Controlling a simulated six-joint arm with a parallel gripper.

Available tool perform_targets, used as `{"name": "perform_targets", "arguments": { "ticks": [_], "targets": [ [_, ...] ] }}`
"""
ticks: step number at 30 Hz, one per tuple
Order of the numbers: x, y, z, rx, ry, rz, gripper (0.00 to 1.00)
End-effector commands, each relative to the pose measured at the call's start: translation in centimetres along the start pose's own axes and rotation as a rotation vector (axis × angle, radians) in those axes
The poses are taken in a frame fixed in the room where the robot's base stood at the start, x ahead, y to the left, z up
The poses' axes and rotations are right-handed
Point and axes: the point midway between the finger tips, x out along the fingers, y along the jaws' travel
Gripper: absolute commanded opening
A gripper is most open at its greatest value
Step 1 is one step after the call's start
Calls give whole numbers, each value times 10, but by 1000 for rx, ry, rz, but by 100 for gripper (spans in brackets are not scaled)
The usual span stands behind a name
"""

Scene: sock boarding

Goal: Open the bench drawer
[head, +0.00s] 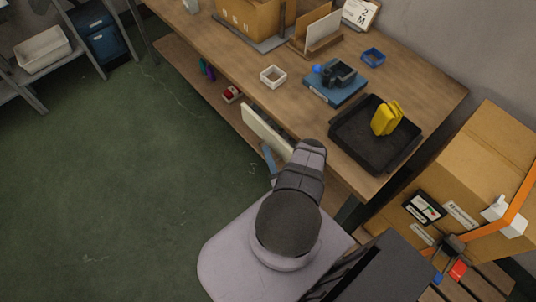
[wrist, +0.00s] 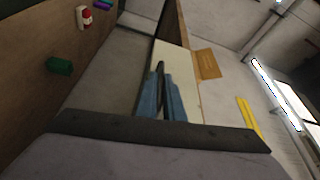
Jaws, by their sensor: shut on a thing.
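The bench drawer shows a pale cream front (head: 264,132) under the front edge of the wooden bench (head: 235,75). A narrow dark strip shows between the front and the bench edge in the head view; I cannot tell how far out the drawer is. In the wrist view the front (wrist: 176,60) lies just ahead of my gripper (wrist: 164,82). The blue fingers are shut on a dark, thin part at the front, which looks like its handle. In the head view my gripper (head: 268,158) is at the drawer front, partly hidden by my arm.
Cardboard boxes (head: 465,185) stand right. The green floor is clear at left.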

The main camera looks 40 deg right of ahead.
Motion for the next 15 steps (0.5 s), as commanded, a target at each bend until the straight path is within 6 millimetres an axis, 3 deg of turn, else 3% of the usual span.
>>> {"name": "perform_targets", "arguments": {
  "ticks": [8, 15],
  "targets": [
    [0, -1, 1, 1, -1, 0, 0],
    [-8, -9, 26, 5, -8, 2, 0]
  ]
}}
